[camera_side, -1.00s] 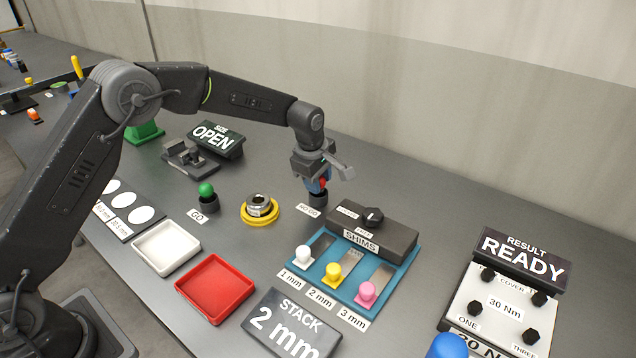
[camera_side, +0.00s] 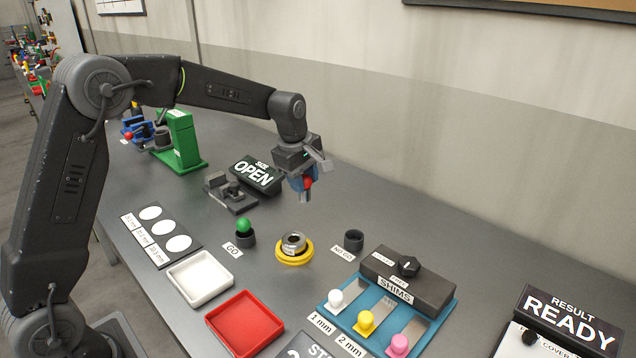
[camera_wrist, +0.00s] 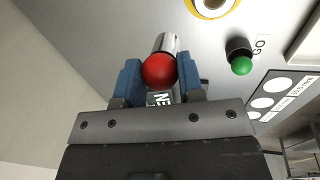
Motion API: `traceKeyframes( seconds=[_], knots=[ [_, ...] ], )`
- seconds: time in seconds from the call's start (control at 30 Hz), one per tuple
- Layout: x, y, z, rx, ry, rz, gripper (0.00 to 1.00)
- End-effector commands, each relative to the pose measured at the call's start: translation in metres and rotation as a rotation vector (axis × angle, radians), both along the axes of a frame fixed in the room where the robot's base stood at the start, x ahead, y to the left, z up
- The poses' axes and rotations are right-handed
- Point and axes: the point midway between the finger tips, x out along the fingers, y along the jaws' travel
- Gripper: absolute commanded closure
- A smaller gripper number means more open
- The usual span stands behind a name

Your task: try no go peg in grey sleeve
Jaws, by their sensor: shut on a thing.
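The no go peg, with a red ball top (camera_wrist: 159,70) and a bright metal shank, is held between the blue fingers of my gripper (camera_wrist: 160,82). In the side view my gripper (camera_side: 303,184) is shut on it, raised above the bench behind the grey sleeve. The grey sleeve (camera_side: 293,240) is a short ring seated in a yellow ring base (camera_side: 294,259), below the gripper and apart from the peg. The dark no go holder (camera_side: 354,239) stands empty to its right.
The green go peg (camera_side: 243,226) stands in its holder left of the sleeve. A size display reading OPEN (camera_side: 256,174) is behind. White (camera_side: 201,283) and red (camera_side: 244,327) trays lie in front; the shim station (camera_side: 408,284) is at right.

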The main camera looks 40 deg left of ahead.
Motion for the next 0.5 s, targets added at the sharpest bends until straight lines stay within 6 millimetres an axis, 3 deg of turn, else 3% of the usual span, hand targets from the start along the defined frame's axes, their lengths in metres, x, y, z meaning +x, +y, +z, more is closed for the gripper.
traceKeyframes(
  seconds=[0.23,0.5],
  knots=[
    [-0.044,-0.014,-0.001,0.000,0.006,-0.002,0.89],
    [-0.053,-0.016,-0.010,0.000,0.009,0.000,0.89]
  ],
)
